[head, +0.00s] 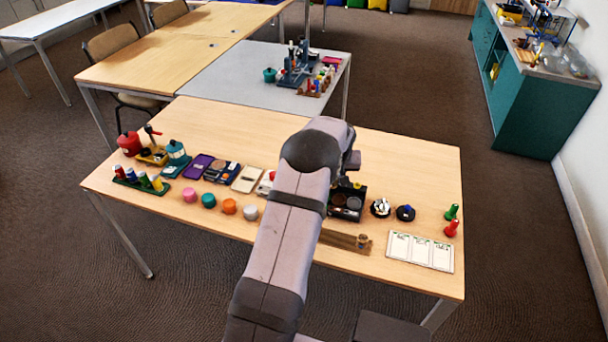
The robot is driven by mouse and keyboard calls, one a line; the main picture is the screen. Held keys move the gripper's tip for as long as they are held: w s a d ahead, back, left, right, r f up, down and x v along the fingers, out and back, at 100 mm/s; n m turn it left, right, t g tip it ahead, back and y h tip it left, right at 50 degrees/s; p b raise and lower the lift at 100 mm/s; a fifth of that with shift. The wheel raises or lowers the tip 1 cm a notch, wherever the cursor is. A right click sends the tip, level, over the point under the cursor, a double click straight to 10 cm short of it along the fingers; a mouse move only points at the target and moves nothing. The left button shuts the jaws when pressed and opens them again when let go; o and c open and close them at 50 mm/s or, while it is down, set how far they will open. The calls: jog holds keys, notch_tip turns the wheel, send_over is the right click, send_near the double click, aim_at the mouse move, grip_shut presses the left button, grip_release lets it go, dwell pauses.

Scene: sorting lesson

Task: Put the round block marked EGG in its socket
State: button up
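Several round blocks stand in a row on the wooden table: a pink block (190,195), a teal block (209,200), an orange block (229,206) and a white block (250,212). Their markings are too small to read, so I cannot tell which is EGG. A black tray (360,215) with round brown hollows sits right of my arm, partly covered by it; I cannot tell whether it has the EGG socket. The wrist end of my arm shows above the tray, but my gripper (347,181) is mostly hidden and its fingers are not clear.
Flat cases, a red pot (130,143) and a rack of coloured pegs (140,181) stand at the left. A wooden rail (340,239), a white card (419,251), two dark round items and green and red pegs (451,228) lie at the right. The table's back right is clear.

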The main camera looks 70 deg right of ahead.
jog(key=shift+s+d+r, duration=0.1)
jog(key=shift+s+d, duration=0.05)
jog(key=shift+s, duration=0.5)
jog(key=shift+s+d, duration=0.1)
jog(key=shift+s, duration=0.5)
jog(key=shift+f+b, duration=1.65)
jog(key=shift+f, duration=1.25)
jog(key=shift+f+b, duration=0.4)
jog(key=shift+b, duration=0.1)
jog(key=shift+r+p, duration=0.45)
jog(key=shift+r, duration=0.4)
jog(key=shift+f+b, duration=0.7)
jog(key=shift+f, duration=0.15)
dwell(0.3)
jog(key=shift+r+p, duration=0.5)
jog(key=shift+r, duration=0.35)
dwell(0.5)
